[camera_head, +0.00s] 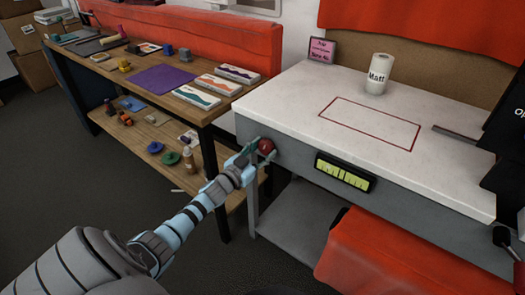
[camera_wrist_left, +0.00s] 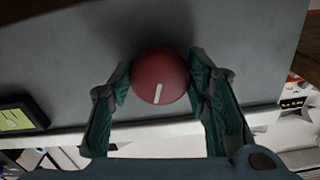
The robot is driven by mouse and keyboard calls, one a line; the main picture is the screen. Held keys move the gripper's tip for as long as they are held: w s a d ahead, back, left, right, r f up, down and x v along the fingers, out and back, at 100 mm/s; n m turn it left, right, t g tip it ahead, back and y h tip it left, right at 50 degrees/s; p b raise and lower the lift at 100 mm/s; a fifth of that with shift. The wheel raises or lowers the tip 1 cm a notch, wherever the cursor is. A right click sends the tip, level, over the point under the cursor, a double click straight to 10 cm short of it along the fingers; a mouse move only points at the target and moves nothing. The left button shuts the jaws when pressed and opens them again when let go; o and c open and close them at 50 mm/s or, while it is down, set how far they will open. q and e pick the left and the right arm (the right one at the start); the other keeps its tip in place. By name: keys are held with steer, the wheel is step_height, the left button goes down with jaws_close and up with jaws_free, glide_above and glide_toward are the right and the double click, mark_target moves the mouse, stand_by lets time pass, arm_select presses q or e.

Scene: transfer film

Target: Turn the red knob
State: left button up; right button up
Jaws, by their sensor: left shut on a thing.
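The red knob (camera_head: 266,146) sits on the grey front face of the white-topped machine, near its left corner. My left gripper (camera_head: 257,152) is at the knob. In the left wrist view the round red knob (camera_wrist_left: 160,76) has a short white mark pointing toward the lower edge, tilted slightly. The two green-padded fingers of my left gripper (camera_wrist_left: 160,82) lie on either side of it and are shut on it. My right gripper does not show.
A display with yellow-green panels (camera_head: 345,172) is right of the knob on the same face. A roll marked "Matt" (camera_head: 376,75) stands on the white top (camera_head: 290,105). A wooden table (camera_head: 185,88) with several items stands to the left. An orange cloth (camera_head: 385,255) hangs below.

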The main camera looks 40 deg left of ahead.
arm_select(q)
steer(key=m, duration=0.5)
steer(key=shift+a+m+b, duration=0.1)
steer(key=shift+m+b, duration=0.2)
steer(key=shift+b, duration=0.05)
steer(key=m+b, duration=0.1)
steer(key=m, duration=0.3)
steer(key=shift+m, duration=0.3)
steer(key=o, duration=1.2)
steer(key=shift+c, duration=0.2)
steer(key=shift+r, duration=0.1)
steer(key=s, duration=1.2)
